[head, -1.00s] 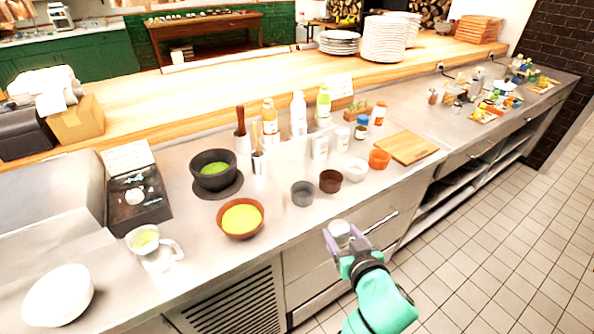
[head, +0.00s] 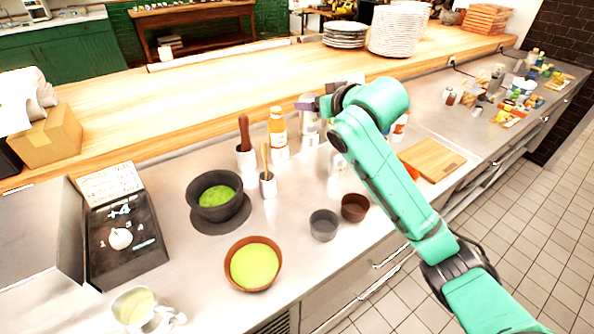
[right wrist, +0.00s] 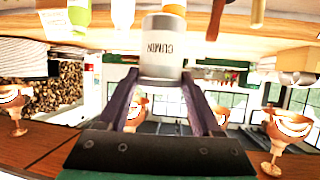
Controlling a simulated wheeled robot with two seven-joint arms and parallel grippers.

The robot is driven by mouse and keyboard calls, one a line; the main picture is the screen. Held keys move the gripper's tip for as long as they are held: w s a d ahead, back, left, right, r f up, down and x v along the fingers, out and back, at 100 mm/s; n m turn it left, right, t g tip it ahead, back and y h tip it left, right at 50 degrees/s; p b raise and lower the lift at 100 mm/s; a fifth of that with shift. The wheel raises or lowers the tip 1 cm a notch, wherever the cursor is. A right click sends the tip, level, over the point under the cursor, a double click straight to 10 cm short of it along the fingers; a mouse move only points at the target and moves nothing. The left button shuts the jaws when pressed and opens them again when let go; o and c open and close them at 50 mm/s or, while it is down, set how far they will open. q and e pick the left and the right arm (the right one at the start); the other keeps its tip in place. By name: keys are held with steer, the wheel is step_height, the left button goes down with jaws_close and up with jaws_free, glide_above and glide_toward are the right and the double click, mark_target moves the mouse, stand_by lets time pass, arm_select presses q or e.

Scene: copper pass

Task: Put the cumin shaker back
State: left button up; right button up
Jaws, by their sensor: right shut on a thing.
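The cumin shaker (right wrist: 162,50) is a grey cylinder with a CUMIN label in the right wrist view, held between the fingertips of my right gripper (right wrist: 161,82). In the head view my right gripper (head: 316,103) is at the back of the counter, among the tall bottles. The grey body just below its fingers looks like the shaker (head: 310,128). I cannot tell whether its base touches a surface. My right arm hides much of the bottle row behind it. My left gripper is not in view.
An orange-labelled bottle (head: 278,132) stands just left of the gripper. A utensil pot (head: 267,186), dark mortar (head: 203,212), bowl of yellow-green liquid (head: 231,272) and small cups (head: 323,226) stand nearby. A cutting board (head: 428,160) lies right. The wooden ledge (head: 200,105) runs behind.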

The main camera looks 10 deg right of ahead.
mark_target(313, 131)
steer(key=shift+w+a+f, duration=0.15)
steer(key=shift+w+f, duration=0.25)
steer(key=shift+f, duration=0.2)
steer(key=shift+s+d+f, duration=0.1)
steer(key=shift+s+f, duration=0.2)
steer(key=shift+f, duration=0.2)
steer(key=shift+s+d+f, duration=0.1)
steer(key=shift+s+f, duration=0.15)
steer(key=shift+f, duration=0.2)
steer(key=f, duration=0.5)
steer(key=s+f, duration=0.1)
steer(key=f, duration=0.4)
steer(key=f+p, duration=0.1)
steer(key=f, duration=0.4)
steer(key=shift+s+d+f, duration=0.2)
steer(key=shift+s+f, duration=0.05)
steer(key=shift+s, duration=0.1)
steer(key=shift+w+f, duration=0.1)
steer(key=shift+f, duration=0.05)
steer(key=o, duration=1.4)
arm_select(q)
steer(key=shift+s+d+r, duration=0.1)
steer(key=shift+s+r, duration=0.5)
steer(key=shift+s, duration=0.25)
arm_select(e)
steer(key=shift+o, duration=0.2)
